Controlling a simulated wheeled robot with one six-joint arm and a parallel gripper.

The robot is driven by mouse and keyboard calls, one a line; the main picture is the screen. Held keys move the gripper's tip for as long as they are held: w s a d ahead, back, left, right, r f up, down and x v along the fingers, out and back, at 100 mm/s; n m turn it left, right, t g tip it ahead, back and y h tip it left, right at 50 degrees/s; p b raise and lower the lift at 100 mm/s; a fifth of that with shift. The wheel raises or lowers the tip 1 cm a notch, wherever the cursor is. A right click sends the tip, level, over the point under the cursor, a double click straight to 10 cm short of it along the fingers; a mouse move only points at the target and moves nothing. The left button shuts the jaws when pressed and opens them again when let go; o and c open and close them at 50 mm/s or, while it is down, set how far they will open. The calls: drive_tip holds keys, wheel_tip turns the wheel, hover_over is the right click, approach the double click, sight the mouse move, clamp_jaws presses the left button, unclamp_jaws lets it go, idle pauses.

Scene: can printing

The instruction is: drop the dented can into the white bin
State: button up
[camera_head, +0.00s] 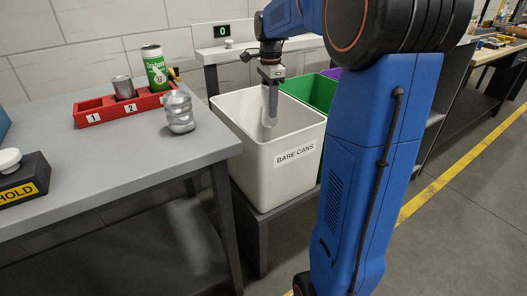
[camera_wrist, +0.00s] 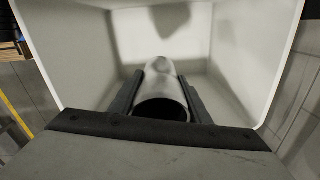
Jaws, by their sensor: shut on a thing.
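The white bin (camera_head: 236,141), labelled BARE CANS, stands right of the grey table with its top open. My gripper (camera_head: 271,82) is over the bin and shut on a bare silver can (camera_head: 270,109), which hangs down at the bin's opening. In the wrist view the held can (camera_wrist: 162,92) lies between the two fingers (camera_wrist: 162,95), its dark open end towards me. Its far part looks narrower, but I cannot tell for sure whether it is dented. Another silver can (camera_head: 179,112), visibly crumpled, stands on the table beside the red rack.
The red rack (camera_head: 107,108), numbered 1 and 2, holds a plain can (camera_head: 123,88) and a green printed can (camera_head: 154,68). A green bin (camera_head: 315,92) stands behind the white bin. A black HOLD box (camera_head: 22,181) is at the table's left.

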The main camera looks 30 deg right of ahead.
drive_tip(key=o, duration=1.1)
wheel_tip(320, 180, up, 17)
drive_tip(key=shift+r, duration=0.2)
drive_tip(key=s+a+f+n+t, duration=0.1)
drive_tip(key=s+a+f+n, duration=0.4)
drive_tip(key=s+f, duration=0.3)
drive_tip(key=s+a+f+n+t, duration=0.2)
drive_tip(key=s+a+f+n, duration=0.3)
drive_tip(key=s+f+n, duration=0.3)
drive_tip(key=s+a+f+n+t, duration=0.1)
drive_tip(key=s+a+f+n, duration=0.4)
drive_tip(key=s, duration=0.9)
wheel_tip(320, 180, down, 3)
drive_tip(key=shift+a+f+n+t, duration=0.15)
drive_tip(key=shift+a+n+t, duration=0.25)
drive_tip(key=shift+n, duration=0.7)
